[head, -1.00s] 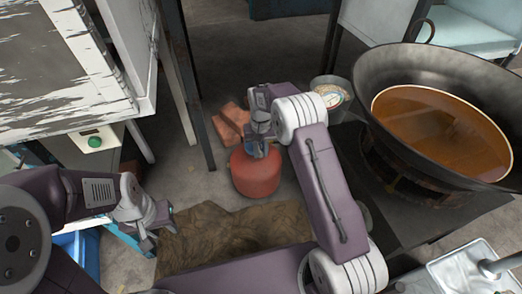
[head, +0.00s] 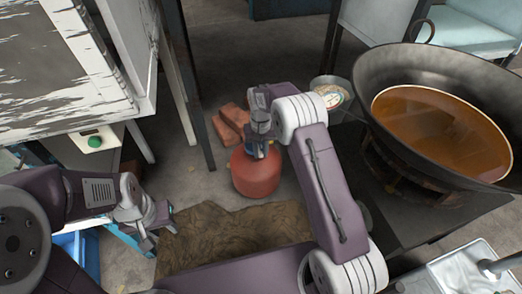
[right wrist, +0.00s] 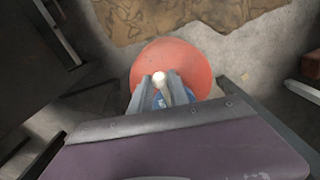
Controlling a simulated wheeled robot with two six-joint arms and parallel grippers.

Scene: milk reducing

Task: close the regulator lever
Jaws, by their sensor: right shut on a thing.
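A red gas cylinder (head: 255,174) stands on the floor in the middle of the head view. It also shows in the right wrist view (right wrist: 190,60). A blue regulator (right wrist: 160,98) sits on its top, mostly hidden by my gripper. My right gripper (head: 258,150) is over the cylinder top, and its fingers (right wrist: 166,84) are shut on a part of the regulator, with a pale round tip showing between them. I cannot make out the lever's position. My left gripper (head: 152,222) is at lower left, away from the cylinder; its finger gap is unclear.
A large black pan (head: 390,92) of orange-brown liquid stands on a stove at right. Red bricks (head: 230,122) lie behind the cylinder, and a metal bucket (head: 331,92) stands right of my right wrist. A brown cloth (head: 215,232) covers floor in front. A metal table leg (head: 192,90) stands left.

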